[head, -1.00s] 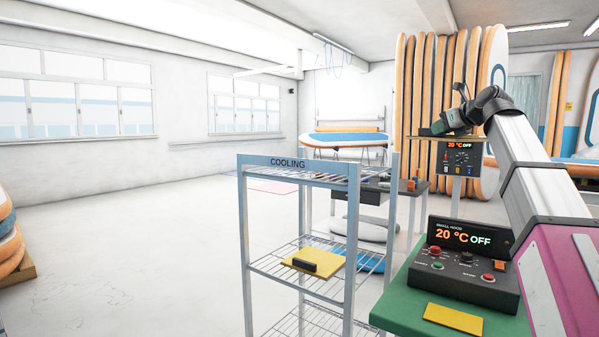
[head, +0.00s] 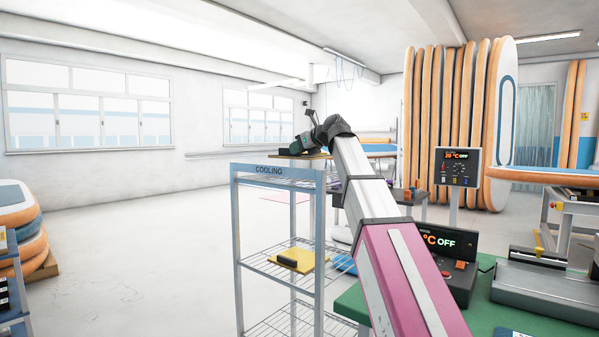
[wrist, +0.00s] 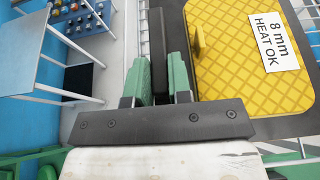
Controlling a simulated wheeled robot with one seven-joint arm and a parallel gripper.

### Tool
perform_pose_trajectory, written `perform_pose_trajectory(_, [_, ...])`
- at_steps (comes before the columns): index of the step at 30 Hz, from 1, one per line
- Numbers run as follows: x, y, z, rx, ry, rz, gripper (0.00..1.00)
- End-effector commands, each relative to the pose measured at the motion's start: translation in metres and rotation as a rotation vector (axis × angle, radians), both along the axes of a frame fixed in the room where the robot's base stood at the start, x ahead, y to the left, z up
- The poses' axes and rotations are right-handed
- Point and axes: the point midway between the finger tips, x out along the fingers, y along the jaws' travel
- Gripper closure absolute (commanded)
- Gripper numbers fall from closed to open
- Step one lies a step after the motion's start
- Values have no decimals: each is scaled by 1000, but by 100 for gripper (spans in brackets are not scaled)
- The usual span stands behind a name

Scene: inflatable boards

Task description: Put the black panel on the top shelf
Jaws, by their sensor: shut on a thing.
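My gripper (wrist: 158,95) has its green fingers shut on a black upright bar (wrist: 158,45), which looks like the black panel's handle. Around it a dark flat panel (wrist: 178,18) carries a yellow textured sheet with a label reading "8 mm HEAT OK" (wrist: 275,42). How bar, dark panel and sheet join is hidden. In the head view my gripper (head: 302,146) is just above the rear of the top shelf (head: 300,183) of the COOLING rack (head: 238,225). A thin brownish slab edge (head: 292,156) shows beneath it. Contact with the shelf cannot be told.
A yellow panel with a black block (head: 305,262) lies on the rack's middle shelf. A green bench (head: 352,301) with a control box (head: 462,250) stands to the right. Another display stand (head: 456,167) is behind.

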Motion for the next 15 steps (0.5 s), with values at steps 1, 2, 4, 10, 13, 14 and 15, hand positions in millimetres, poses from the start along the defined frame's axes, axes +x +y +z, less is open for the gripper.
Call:
perform_pose_trajectory(1, [12,-5,-6,0,0,-1,100])
perform_pose_trajectory(2, [17,-8,-9,1,0,-1,100])
perform_pose_trajectory(4, [30,-14,-17,0,0,-2,100])
perform_pose_trajectory(10, [54,-26,-34,1,-1,0,100])
perform_pose_trajectory(13, [58,-29,-38,2,-1,0,100])
perform_pose_trajectory(14, [59,-29,-38,1,-2,0,100])
perform_pose_trajectory(15, [59,-29,-40,1,-2,0,100])
